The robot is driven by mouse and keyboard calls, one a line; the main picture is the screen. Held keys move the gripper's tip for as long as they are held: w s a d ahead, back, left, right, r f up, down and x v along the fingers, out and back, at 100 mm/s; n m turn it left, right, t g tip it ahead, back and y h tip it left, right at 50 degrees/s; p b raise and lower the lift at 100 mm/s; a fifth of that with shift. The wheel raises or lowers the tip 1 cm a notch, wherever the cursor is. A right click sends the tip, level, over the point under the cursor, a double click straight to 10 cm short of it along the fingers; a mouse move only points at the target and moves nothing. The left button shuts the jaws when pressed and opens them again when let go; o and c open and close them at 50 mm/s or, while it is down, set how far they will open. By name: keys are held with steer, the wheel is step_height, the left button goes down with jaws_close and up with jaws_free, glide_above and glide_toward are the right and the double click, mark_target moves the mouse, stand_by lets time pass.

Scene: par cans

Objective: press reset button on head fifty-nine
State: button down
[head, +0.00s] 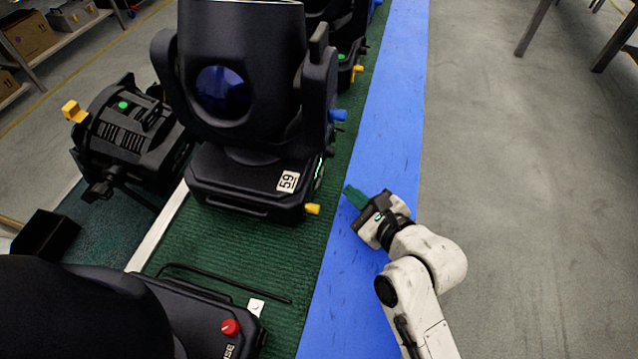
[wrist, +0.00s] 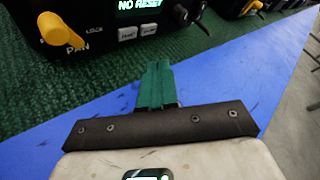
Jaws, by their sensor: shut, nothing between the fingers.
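Head fifty-nine (head: 243,176) is a black moving-head light with a white "59" label (head: 288,181) on its base. It stands upright on the green mat. Its side panel shows at the top of the wrist view, with a lit display (wrist: 138,5) reading "NO RESET". Two small pale buttons, a left one (wrist: 127,33) and a right one (wrist: 148,29), sit below the display; their lettering is too small to read. A yellow pan lock knob (wrist: 60,31) is left of them. My gripper (head: 352,193) has green fingers, shut and empty, apart from the panel and pointing towards it.
The blue strip (head: 345,285) lies under my gripper beside the green mat (head: 215,255). Another black unit with a red button (head: 230,327) is at the lower left. Grey floor (head: 520,200) at right is clear.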

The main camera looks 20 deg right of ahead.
mark_target(338, 203)
steer(key=shift+w+a+r+p, duration=0.15)
steer(key=shift+w+a+p, duration=0.25)
steer(key=shift+a, duration=0.1)
steer(key=shift+w+a+p, duration=0.3)
steer(key=shift+w+a, duration=0.2)
steer(key=shift+a, duration=0.3)
steer(key=shift+a, duration=0.15)
stand_by(1.1)
steer(key=shift+w+a+p, duration=0.1)
steer(key=shift+w+p, duration=0.05)
steer(key=shift+p, duration=0.2)
steer(key=shift+a, duration=0.1)
steer(key=shift+w+a+p, duration=0.25)
steer(key=shift+a+p, duration=0.05)
stand_by(0.8)
steer(key=shift+s+d+p, duration=0.35)
steer(key=shift+s+d, duration=0.1)
steer(key=shift+d, duration=0.15)
